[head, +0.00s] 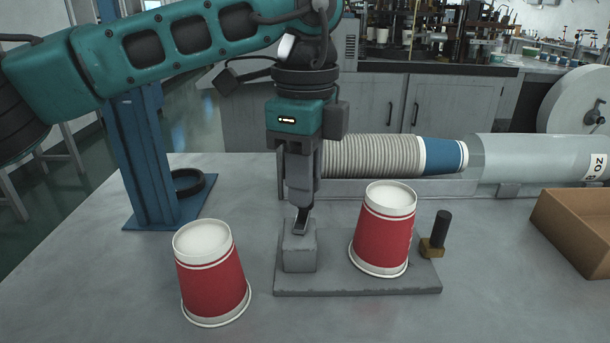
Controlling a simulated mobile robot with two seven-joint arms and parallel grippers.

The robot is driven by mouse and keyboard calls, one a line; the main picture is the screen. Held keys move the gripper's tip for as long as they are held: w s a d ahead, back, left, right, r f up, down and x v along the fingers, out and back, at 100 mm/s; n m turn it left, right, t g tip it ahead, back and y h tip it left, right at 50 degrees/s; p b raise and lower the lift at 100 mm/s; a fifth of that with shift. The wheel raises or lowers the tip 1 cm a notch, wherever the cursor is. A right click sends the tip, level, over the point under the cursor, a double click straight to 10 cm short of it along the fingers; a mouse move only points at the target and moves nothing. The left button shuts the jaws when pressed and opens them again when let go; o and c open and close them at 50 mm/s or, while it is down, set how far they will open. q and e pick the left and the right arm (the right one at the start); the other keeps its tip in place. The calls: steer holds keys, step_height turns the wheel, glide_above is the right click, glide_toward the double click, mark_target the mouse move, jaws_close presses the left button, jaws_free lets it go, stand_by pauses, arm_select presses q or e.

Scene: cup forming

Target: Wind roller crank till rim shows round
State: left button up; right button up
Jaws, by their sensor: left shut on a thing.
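A red paper cup with white bands (384,230) stands upside down on a grey base plate (400,287), tilted a little. To its right, a crank with an upright black handle (441,228) rises from a brass foot at the plate's right edge. A grey block (299,258) stands at the plate's left end. My left gripper (299,226) points straight down and is shut on the top of this block; its exact contact is partly hidden by the fingers. The rim at the cup's lower edge shows as a white band. My right gripper is not in view.
A second red cup (211,275) stands upside down left of the plate. A row of nested cups (375,157) runs into a clear tube (540,157) behind. A cardboard box (580,230) is at right, a blue column (148,160) at left. The table's front is clear.

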arm_select(q)
steer(key=shift+d, duration=0.1)
jaws_close()
